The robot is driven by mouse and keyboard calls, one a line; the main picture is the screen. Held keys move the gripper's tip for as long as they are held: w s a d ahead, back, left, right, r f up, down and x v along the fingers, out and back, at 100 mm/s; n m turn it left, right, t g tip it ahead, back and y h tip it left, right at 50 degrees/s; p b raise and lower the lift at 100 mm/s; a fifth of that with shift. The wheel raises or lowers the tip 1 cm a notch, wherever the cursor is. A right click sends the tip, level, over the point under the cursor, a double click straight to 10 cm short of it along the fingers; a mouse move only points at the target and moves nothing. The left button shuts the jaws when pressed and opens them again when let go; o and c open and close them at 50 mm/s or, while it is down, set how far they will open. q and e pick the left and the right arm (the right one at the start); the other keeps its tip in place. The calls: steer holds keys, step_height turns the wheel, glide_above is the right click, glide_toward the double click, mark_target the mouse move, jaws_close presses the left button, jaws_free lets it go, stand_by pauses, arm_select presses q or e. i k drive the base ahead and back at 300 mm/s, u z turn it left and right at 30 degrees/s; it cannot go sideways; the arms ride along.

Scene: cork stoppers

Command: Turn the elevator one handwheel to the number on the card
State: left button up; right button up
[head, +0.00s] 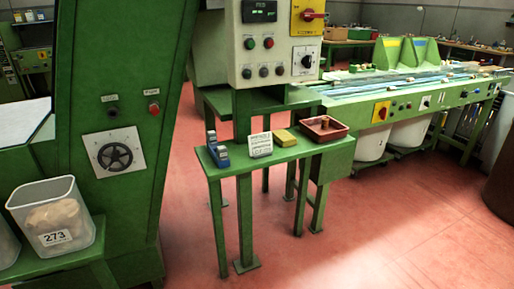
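A dark spoked handwheel (115,156) sits on a white square plate (98,143) on the green machine panel at the left. Any numbers on the plate are too small to read. A white card (260,144) with dark print stands tilted on a small green table (285,155) in the middle; its text is too small to read. Neither of my grippers is in view, so nothing shows near the handwheel or the card.
A clear bin (82,232) labelled 273 stands on a green ledge below the handwheel. A blue-grey object (217,151), a yellow block (284,138) and a red tray (324,128) share the small table. Red floor (390,230) is open at the right.

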mark_target(116, 156)
steer(key=u, duration=1.75)
steer(key=i, duration=0.75)
steer(key=u, duration=1.25)
steer(key=i, duration=1.45)
steer(key=z, duration=2.25)
